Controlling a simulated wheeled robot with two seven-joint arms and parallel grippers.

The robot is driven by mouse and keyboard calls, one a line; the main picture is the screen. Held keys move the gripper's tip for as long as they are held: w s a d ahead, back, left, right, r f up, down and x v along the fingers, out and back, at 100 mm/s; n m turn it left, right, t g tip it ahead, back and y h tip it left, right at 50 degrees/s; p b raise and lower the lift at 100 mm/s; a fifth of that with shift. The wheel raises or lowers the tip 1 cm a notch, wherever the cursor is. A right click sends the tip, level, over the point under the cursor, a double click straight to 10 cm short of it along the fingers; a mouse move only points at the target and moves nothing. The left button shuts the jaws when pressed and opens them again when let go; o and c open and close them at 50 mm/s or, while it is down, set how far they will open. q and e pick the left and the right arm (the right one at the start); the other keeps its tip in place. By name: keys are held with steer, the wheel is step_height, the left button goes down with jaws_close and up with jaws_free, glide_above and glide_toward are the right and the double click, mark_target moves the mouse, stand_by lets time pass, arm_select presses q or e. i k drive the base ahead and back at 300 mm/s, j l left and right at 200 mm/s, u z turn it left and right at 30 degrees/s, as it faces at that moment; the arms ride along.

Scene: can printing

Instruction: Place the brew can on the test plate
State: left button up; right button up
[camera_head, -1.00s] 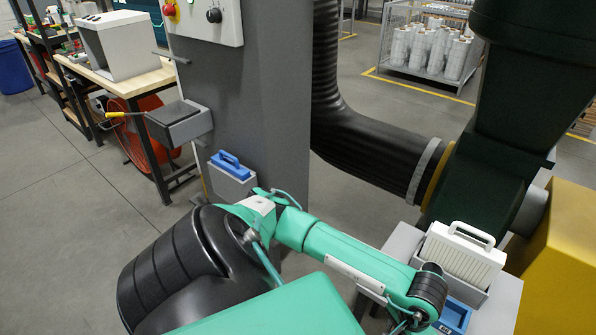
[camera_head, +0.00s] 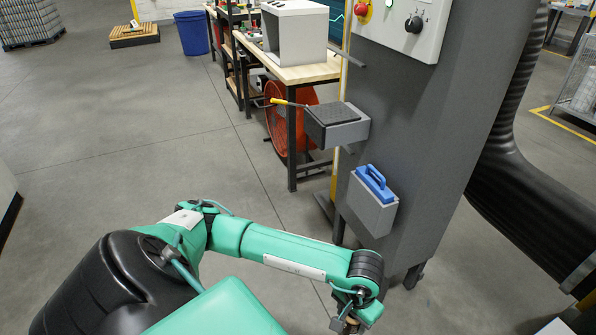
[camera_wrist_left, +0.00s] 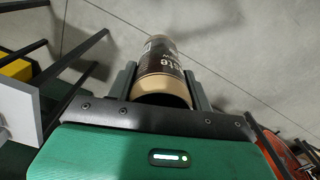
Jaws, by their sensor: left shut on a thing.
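The brew can (camera_wrist_left: 160,62), brown with a dark printed label, is between the two fingers of my left gripper (camera_wrist_left: 160,84) in the left wrist view. The gripper is shut on it, with grey floor beyond. In the head view my left gripper (camera_head: 346,325) is at the bottom edge, mostly cut off, and the can cannot be made out clearly. A dark flat plate (camera_head: 334,112) on a grey bracket, probably the test plate, juts from the grey column, well beyond the gripper. Its top looks empty. My right gripper is not in view.
A grey holder with a blue-handled block (camera_head: 375,185) sits low on the column (camera_head: 430,150). A yellow-tipped lever (camera_head: 280,101) sticks out left of the plate. A workbench (camera_head: 305,72) and red fan (camera_head: 285,120) stand behind.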

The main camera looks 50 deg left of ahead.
mark_target(334, 112)
steer(key=i+j+u, duration=0.1)
steer(key=j+u, duration=0.3)
steer(key=i+j+u, duration=0.1)
steer(key=u, duration=0.25)
steer(key=i+j+u, duration=0.2)
steer(key=u, duration=0.2)
steer(key=i+j+u, duration=0.2)
steer(key=u, duration=0.2)
steer(key=i+j+u, duration=0.2)
steer(key=i, duration=0.25)
steer(key=i+j+u, duration=0.15)
steer(key=i, duration=0.35)
steer(key=i+j+z, duration=0.1)
steer(key=i+z, duration=0.15)
steer(key=z, duration=0.25)
steer(key=i+j+z, duration=0.15)
steer(key=z, duration=0.35)
steer(key=i+j+z, duration=0.3)
steer(key=z, duration=0.2)
